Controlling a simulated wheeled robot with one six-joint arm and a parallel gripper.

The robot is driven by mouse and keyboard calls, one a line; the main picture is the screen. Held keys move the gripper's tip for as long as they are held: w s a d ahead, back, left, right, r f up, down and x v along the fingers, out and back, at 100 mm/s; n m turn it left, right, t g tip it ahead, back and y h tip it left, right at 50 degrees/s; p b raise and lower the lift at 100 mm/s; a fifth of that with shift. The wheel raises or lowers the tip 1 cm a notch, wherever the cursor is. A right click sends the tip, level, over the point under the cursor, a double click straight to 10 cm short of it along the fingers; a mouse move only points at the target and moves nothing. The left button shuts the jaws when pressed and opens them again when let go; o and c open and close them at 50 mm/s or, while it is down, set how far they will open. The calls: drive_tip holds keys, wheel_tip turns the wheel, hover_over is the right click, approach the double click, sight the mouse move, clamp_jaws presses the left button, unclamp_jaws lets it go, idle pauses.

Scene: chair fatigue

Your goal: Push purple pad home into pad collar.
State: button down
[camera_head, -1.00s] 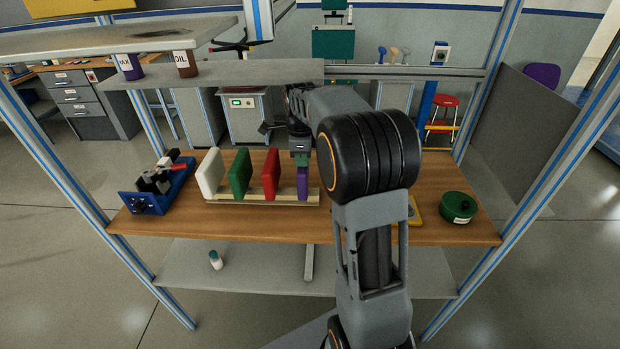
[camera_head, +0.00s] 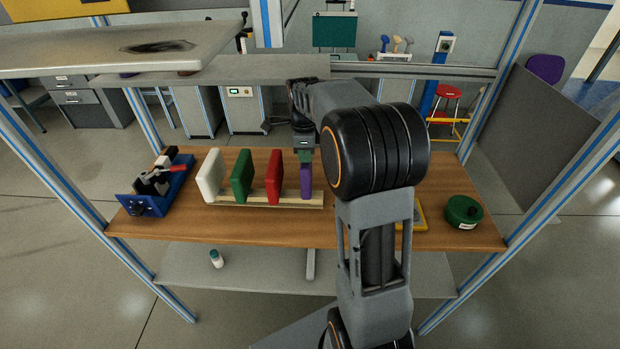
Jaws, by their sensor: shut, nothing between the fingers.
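The purple pad (camera_head: 306,182) stands upright at the right end of a pale rack on the wooden bench. My gripper (camera_head: 304,158) points down right at the pad's top edge, with its fingers shut and nothing between them. I cannot tell whether the fingertips touch the pad. My own arm hides part of the area right of the pad. I cannot make out the pad collar in this view.
White (camera_head: 211,175), green (camera_head: 241,175) and red (camera_head: 273,176) pads stand left of the purple one in the rack (camera_head: 255,203). A blue vise (camera_head: 152,190) is at bench left, a green tin (camera_head: 463,211) at right. A grey shelf (camera_head: 220,72) hangs above.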

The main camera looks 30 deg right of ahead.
drive_tip(key=shift+w+f, duration=0.1)
drive_tip(key=shift+f, duration=0.4)
drive_tip(key=shift+s+d+r, duration=0.1)
drive_tip(key=shift+s+r, duration=0.25)
drive_tip(key=shift+r, duration=0.1)
drive_tip(key=shift+r+p, duration=1.95)
drive_tip(key=shift+r, duration=0.2)
drive_tip(key=c, duration=1.9)
unclamp_jaws()
drive_tip(key=o, duration=0.5)
wheel_tip(320, 180, up, 14)
drive_tip(key=shift+f+b, duration=0.15)
drive_tip(key=shift+b, duration=0.15)
